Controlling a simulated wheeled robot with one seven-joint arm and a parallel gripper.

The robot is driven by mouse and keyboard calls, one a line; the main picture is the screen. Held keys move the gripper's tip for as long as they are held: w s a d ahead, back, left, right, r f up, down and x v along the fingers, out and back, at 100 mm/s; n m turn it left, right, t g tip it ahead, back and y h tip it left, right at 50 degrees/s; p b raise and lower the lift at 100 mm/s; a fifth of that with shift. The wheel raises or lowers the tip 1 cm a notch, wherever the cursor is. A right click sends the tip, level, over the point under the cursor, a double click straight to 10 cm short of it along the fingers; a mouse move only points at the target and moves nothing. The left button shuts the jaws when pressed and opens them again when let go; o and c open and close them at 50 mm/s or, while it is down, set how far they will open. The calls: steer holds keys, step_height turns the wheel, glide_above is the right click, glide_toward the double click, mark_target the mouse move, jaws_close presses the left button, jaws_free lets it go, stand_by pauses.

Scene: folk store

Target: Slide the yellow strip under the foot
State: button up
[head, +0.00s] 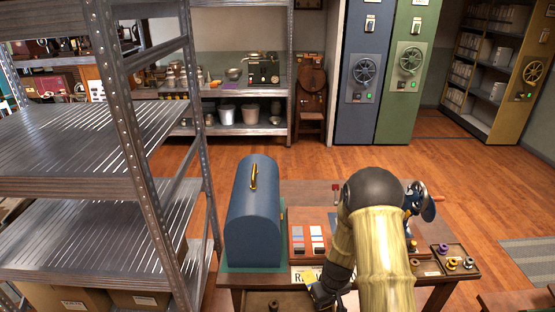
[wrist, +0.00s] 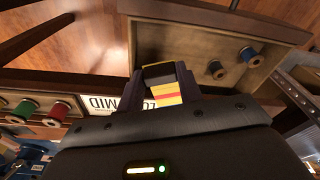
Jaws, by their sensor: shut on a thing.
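In the wrist view my gripper (wrist: 165,78) is shut on a small banded piece, the yellow strip (wrist: 168,98), which shows yellow with a red band; a grey block-like part sits above it between the fingers. A dark blue machine with a wheel (head: 428,208) stands behind my arm, mostly hidden. I cannot make out a foot in either view.
A blue domed case (head: 253,215) with a gold handle stands at the table's left. A tray of coloured strips (head: 317,240) lies beside it. A spool tray (head: 458,262) is at the right. In the wrist view, a wooden tray (wrist: 150,38) with spools lies just beyond my fingers.

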steer(key=m, duration=0.1)
steer(key=s+r+m+p, duration=0.1)
steer(key=m, duration=0.1)
steer(key=shift+h, duration=0.3)
steer(key=shift+s+f+m, duration=0.15)
steer(key=shift+m, duration=0.45)
